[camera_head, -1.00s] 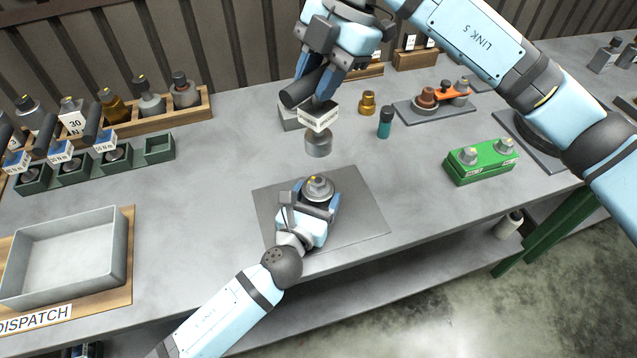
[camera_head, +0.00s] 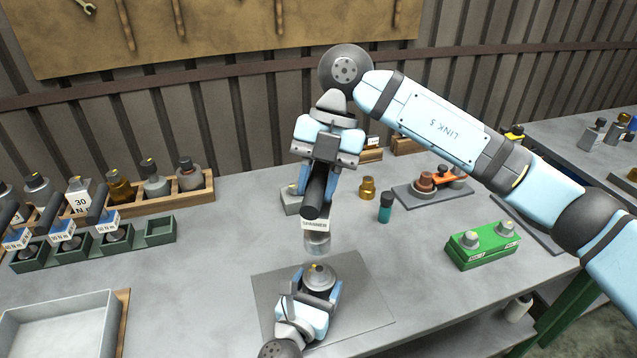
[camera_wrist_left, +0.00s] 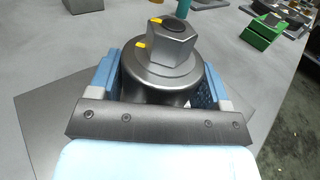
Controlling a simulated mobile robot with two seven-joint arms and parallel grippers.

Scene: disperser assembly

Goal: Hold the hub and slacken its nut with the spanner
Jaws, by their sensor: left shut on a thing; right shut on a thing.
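The hub (camera_head: 320,279) is a round grey metal part standing upright on a dark grey mat (camera_head: 375,300). My left gripper (camera_head: 318,287) is shut on it from the near side. In the left wrist view the fingers flank the hub (camera_wrist_left: 160,80), and a grey hex nut (camera_wrist_left: 172,45) sits on top. One yellow mark is on the nut and another on the flange below. My right gripper (camera_head: 317,192) is shut on the spanner (camera_head: 313,203), which has a black handle, a white label and a grey socket end. The socket is above and apart from the hub.
A brass part (camera_head: 367,188) and a teal-and-black bottle (camera_head: 385,208) stand right of the spanner. A green block (camera_head: 483,250) is further right. Wooden and green racks line the left, with a grey tray (camera_head: 60,328) in front. Bench around the mat is clear.

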